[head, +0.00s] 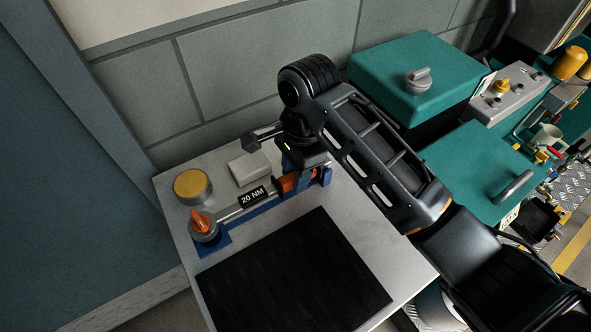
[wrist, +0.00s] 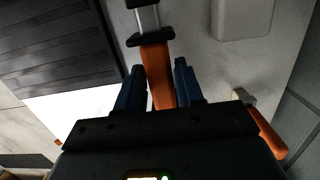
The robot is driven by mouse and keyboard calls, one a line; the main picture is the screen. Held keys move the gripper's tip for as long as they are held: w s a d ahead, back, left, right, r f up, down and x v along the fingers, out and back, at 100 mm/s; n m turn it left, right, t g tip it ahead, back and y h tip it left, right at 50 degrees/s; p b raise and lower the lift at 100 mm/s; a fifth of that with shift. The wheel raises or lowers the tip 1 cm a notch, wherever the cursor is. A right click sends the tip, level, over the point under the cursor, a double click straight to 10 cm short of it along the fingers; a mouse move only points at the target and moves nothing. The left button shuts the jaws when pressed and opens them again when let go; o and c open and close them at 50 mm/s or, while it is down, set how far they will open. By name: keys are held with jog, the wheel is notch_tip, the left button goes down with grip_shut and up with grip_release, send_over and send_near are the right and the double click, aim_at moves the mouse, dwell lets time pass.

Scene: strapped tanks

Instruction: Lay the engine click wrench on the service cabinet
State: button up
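The engine click wrench lies along the back of a pale cabinet top (head: 178,213) in the head view. It has a steel shaft (head: 229,213) with a "20 NM" label, an orange-topped round head at the left and an orange handle (head: 289,184). A blue holder (head: 265,207) shows along it. My gripper (head: 291,168) points down over the handle, partly hiding it. In the wrist view, the orange handle (wrist: 158,78) lies between my two dark blue fingers (wrist: 160,75), very close to both. I cannot tell whether they press on it.
A yellow-topped round can (head: 192,186) and a grey block (head: 249,167) stand behind the wrench. A black mat (head: 292,277) covers the front of the top. Teal cabinets (head: 417,75) stand to the right, and a wall rises behind.

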jog(key=o, duration=0.4)
jog(key=shift+o, duration=0.2)
jog(key=r, duration=0.6)
jog(key=shift+w+d+r, duration=0.3)
jog(key=shift+r, duration=0.6)
jog(key=shift+s+f, duration=0.1)
